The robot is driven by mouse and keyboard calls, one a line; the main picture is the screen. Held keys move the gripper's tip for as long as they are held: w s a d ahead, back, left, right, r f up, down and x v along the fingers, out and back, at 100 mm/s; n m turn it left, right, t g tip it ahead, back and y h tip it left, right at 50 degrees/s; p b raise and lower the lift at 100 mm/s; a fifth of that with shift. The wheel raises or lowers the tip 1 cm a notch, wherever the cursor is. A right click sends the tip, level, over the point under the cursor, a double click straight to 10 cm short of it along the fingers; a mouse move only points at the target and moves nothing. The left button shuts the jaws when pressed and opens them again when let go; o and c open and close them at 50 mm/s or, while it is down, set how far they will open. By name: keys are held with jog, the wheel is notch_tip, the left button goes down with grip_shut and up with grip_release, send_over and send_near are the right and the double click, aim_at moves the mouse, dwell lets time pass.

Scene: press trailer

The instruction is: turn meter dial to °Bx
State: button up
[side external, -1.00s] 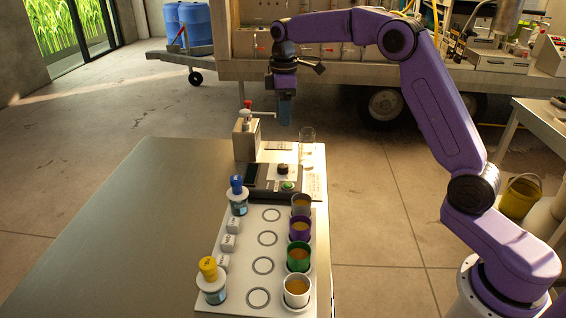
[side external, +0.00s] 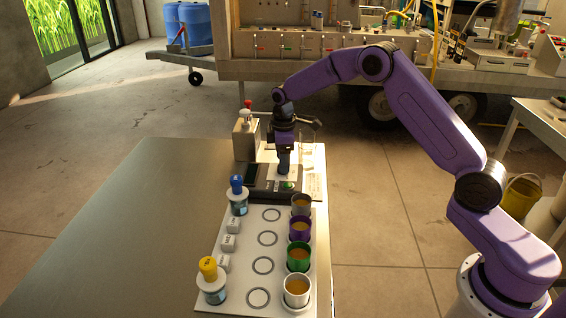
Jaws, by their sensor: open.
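The meter (side external: 260,178) is a dark box with a black screen and a green button (side external: 288,185), on the steel table behind the white tray. My gripper (side external: 283,170) points down right over the meter, at the place of its dark round dial. The fingers hide the dial, and I cannot tell whether they touch it or stand around it. The gripper is open. The °Bx mark and the dial's setting are too small or hidden to read.
A white tray (side external: 238,282) holds several cups of amber liquid, a blue-capped bottle (side external: 238,195) and a yellow-capped bottle (side external: 210,280). A metal box with a red-topped tap (side external: 246,135) stands close behind the meter. The table's left side (side external: 130,220) is clear.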

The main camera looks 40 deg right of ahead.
jog(key=shift+f, duration=0.85)
jog(key=c, duration=1)
jog(key=shift+c, duration=0.2)
jog(key=shift+m, duration=0.3)
jog(key=m, duration=0.5)
jog(key=shift+w, duration=0.1)
jog(key=m, duration=0.6)
